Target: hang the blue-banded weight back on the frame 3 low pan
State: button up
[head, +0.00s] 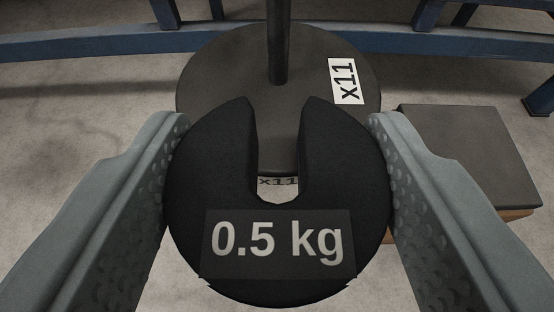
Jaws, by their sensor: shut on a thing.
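My gripper (279,122) is shut on a black slotted weight (225,190) marked "0.5 kg", with one finger at each side. Its slot opens away from me, toward a dark upright rod (278,45). No blue band shows on the visible face. Beyond and apparently below the weight is a round dark pan (220,75) with the rod rising from its middle and a white "x11" tag (346,81). The weight hides the pan's near part. The rod is in line with the slot but beyond its mouth. No frame number shows.
A blue frame beam (80,45) runs across behind the pan, with blue legs at the upper edge and far right. A dark-topped block (470,150) with an orange-brown side stands at right, partly behind the right finger. Bare concrete floor (80,130) lies at left.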

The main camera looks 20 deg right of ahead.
aim_at(279, 44)
jog(key=shift+w+d, duration=0.2)
jog(key=shift+w, duration=0.45)
jog(key=shift+w+d, duration=0.2)
jog(key=shift+w, duration=0.4)
jog(key=shift+w+d, duration=0.25)
jog(key=shift+w, duration=0.45)
jog(key=shift+w+d, duration=0.2)
jog(key=shift+w, duration=0.55)
jog(key=shift+w+d, duration=0.25)
jog(key=shift+w, duration=0.45)
dwell(0.8)
jog(key=shift+f, duration=0.4)
dwell(0.6)
jog(key=o, duration=1.2)
jog(key=shift+s, duration=0.1)
jog(key=shift+v, duration=3.45)
